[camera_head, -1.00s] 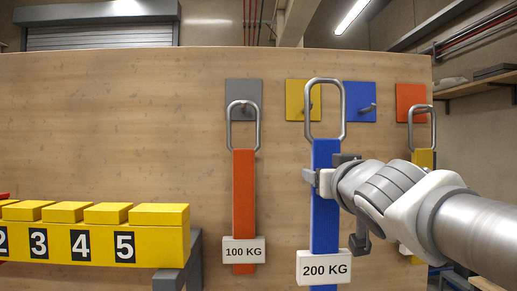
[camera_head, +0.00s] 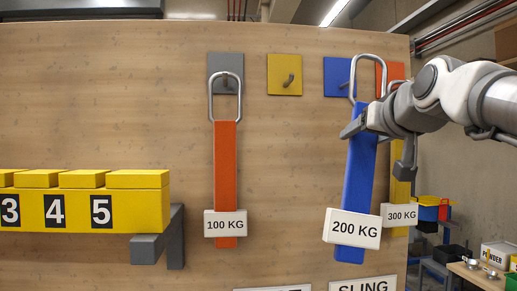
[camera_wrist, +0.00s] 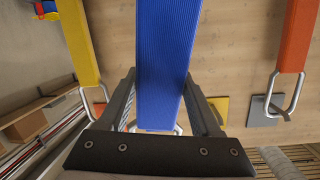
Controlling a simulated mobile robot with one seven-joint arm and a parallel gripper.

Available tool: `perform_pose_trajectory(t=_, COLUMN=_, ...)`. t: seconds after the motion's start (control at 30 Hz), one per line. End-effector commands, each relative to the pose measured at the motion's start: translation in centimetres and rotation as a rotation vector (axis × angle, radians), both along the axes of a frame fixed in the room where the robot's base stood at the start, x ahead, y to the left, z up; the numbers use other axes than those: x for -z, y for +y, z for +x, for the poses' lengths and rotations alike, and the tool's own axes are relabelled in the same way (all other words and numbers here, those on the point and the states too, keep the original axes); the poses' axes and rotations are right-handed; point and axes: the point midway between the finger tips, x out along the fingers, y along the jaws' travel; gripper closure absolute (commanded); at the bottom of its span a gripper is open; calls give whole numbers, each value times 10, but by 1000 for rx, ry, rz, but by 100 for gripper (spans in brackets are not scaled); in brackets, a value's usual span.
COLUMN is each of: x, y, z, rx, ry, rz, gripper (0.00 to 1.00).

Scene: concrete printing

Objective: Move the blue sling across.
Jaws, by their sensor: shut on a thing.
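The blue sling (camera_head: 359,175) has a metal loop at its top and a white 200 KG tag (camera_head: 352,228). My gripper (camera_head: 362,122) is shut on its upper strap, and the sling hangs slightly tilted. In the wrist view the blue strap (camera_wrist: 166,60) runs between my fingers (camera_wrist: 165,100). The yellow hook plate (camera_head: 285,75) has a bare hook.
The orange sling (camera_head: 225,170), tagged 100 KG, hangs on the grey plate (camera_head: 225,63). The yellow sling (camera_head: 400,190), tagged 300 KG, hangs close behind the blue one at the orange plate (camera_head: 391,70). Yellow numbered blocks (camera_head: 85,200) stand at left.

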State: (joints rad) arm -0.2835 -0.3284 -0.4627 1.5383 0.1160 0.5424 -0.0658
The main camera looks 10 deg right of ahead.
Motion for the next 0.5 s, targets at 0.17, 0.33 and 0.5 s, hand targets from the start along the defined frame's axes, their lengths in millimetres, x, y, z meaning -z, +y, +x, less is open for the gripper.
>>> perform_pose_trajectory(t=0.17, x=-3, y=-1, z=-2, rx=-43, ry=5, rz=13, gripper=100)
perform_pose_trajectory(t=0.33, x=-6, y=-1, z=-3, rx=-62, ry=6, rz=15, gripper=100)
perform_pose_trajectory(t=0.5, x=-7, y=-1, z=1, rx=-66, ry=6, rz=17, gripper=100)
